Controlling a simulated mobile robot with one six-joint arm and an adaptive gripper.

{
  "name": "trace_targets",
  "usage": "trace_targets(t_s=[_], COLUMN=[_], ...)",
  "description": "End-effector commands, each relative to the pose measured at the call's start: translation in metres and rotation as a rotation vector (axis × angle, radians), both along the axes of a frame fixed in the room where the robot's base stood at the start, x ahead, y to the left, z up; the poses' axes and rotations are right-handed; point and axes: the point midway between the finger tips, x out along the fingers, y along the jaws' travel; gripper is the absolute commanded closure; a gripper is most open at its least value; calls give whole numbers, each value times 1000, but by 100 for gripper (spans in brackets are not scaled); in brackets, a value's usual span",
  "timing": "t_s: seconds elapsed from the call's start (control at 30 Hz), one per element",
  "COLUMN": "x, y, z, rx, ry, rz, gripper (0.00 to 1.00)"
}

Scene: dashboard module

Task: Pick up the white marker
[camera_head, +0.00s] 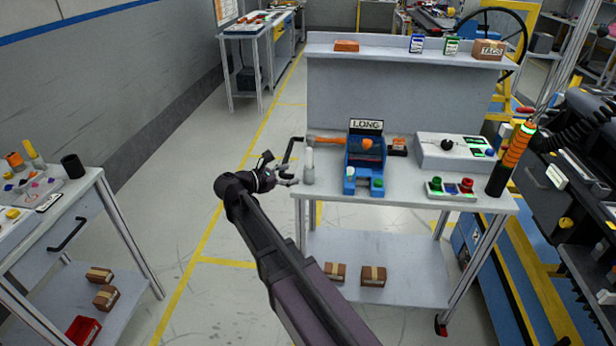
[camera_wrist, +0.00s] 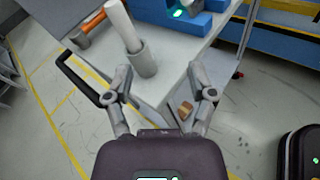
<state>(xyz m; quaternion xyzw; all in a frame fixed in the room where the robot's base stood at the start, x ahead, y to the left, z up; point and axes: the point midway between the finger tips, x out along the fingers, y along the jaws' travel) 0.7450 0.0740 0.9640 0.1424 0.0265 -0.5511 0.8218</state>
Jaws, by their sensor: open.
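The white marker (camera_head: 309,158) stands upright in a small grey cup (camera_head: 308,176) at the left front corner of the workbench. In the wrist view the white marker (camera_wrist: 121,25) sticks up out of the grey cup (camera_wrist: 142,63), and its lower part is hidden inside. My gripper (camera_head: 287,178) is just left of the cup, off the bench edge. In the wrist view my gripper (camera_wrist: 160,82) has its two fingers apart with nothing held between them. The cup and marker lie beyond the fingers, nearer the left finger.
A blue LONG fixture (camera_head: 365,165) stands right of the cup, with an orange-handled tool (camera_head: 325,139) behind. A black handle (camera_head: 291,150) projects from the bench's left side. A button box (camera_head: 450,188) is farther right. The aisle left of the bench is clear.

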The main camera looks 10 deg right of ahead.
Motion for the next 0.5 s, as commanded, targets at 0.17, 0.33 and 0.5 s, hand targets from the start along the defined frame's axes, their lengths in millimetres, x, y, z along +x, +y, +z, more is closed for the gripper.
trace_targets(t_s=[0.17,0.33,0.5], x=[17,21,21], y=[33,46,46], z=[3,9,11], rx=[-190,-266,-276], ry=[73,102,106], rz=[61,80,81], gripper=[28,28,28])
